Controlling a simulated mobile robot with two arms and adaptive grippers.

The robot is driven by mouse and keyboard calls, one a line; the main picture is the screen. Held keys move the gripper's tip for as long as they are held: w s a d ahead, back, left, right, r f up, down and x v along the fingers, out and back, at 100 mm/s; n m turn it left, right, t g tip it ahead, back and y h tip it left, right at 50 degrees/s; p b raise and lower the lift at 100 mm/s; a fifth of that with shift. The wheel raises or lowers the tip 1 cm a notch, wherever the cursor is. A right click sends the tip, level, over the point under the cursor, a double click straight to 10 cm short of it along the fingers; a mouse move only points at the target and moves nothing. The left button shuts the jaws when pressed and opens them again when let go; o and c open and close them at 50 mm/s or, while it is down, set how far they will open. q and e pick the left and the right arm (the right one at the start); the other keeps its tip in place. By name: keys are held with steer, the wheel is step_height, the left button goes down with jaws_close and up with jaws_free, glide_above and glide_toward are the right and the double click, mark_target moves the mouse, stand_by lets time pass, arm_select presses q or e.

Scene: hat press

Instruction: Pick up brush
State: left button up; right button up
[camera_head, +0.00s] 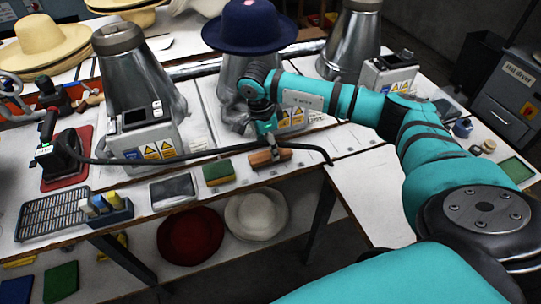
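The brush (268,158), with a reddish-brown wooden body, is near the front edge of the white table, right of the green-and-yellow sponge. My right arm reaches in from the right. My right gripper (272,148) points down right over the brush, with its fingertips at or against the top of the wood. The fingers are small and dark here, so I cannot tell whether they are closed on it or whether the brush is raised. My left gripper is not in view.
A black hose (215,153) runs from the iron (66,152) along the table and past the brush. Metal hat presses (135,75) stand behind, one under a navy hat (250,27). A sponge (218,172) and grey pad (173,191) lie left. Red and white hats sit below.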

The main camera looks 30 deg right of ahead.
mark_target(270, 153)
step_height(270, 153, down, 4)
steer(key=shift+s+r+p, duration=0.1)
steer(key=shift+p, duration=0.4)
steer(key=shift+d+f, duration=0.1)
steer(key=shift+f, duration=0.2)
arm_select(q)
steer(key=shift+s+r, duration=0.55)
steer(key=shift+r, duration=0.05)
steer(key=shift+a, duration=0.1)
arm_select(e)
steer(key=shift+c, duration=0.2)
steer(key=c, duration=1.3)
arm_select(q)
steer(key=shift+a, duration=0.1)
arm_select(e)
steer(key=shift+o, duration=0.2)
steer(key=shift+r, duration=0.1)
